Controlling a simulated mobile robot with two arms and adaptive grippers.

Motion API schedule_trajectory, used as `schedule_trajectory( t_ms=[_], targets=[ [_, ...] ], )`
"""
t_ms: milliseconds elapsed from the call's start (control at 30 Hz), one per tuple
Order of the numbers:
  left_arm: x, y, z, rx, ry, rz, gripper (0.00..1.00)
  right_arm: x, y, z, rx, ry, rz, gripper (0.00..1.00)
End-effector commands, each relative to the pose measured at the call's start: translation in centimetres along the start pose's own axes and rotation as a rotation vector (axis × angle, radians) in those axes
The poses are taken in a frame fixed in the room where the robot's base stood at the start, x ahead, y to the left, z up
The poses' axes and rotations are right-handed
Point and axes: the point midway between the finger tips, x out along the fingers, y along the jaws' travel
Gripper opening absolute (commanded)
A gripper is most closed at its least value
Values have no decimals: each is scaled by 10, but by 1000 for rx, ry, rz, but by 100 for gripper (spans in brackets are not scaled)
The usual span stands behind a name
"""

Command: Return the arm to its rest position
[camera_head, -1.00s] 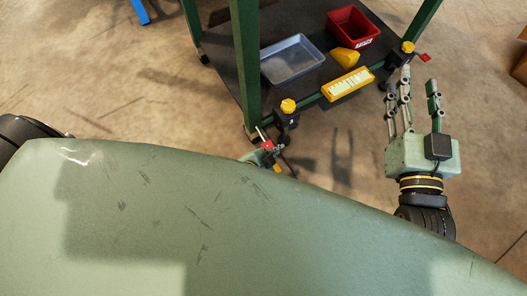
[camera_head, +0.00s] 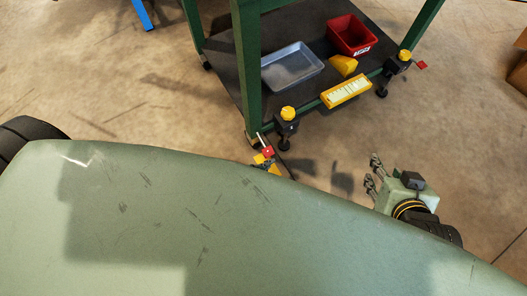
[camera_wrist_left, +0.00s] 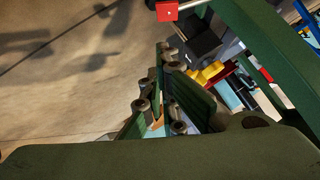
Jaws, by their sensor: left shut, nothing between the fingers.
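A green-legged stand (camera_head: 243,70) is at the top centre. Its dark lower shelf holds a grey tray (camera_head: 292,66), a red bin (camera_head: 351,36) and yellow pieces (camera_head: 346,88). Clamps (camera_head: 286,124) with yellow knobs sit along its edge.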

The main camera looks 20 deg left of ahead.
Motion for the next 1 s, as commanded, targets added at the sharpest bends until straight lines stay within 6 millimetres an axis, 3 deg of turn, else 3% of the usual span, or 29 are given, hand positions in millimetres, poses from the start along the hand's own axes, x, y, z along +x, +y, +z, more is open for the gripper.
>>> schedule_trajectory(
  t_ms=[667,767,867,1000],
  targets=[
    [-1,-3,-1,-6,-2,-2,0,0,0,1,0,-6,0,40],
    [-6,-17,-12,-45,-9,-12,0,0,0,1,0,-6,0,40],
    [-18,-43,-31,-132,-28,-26,0,0,0,1,0,-6,0,40],
    [-49,-84,-64,-292,-60,-38,0,0,0,2,0,-6,1,40]
  ],
)
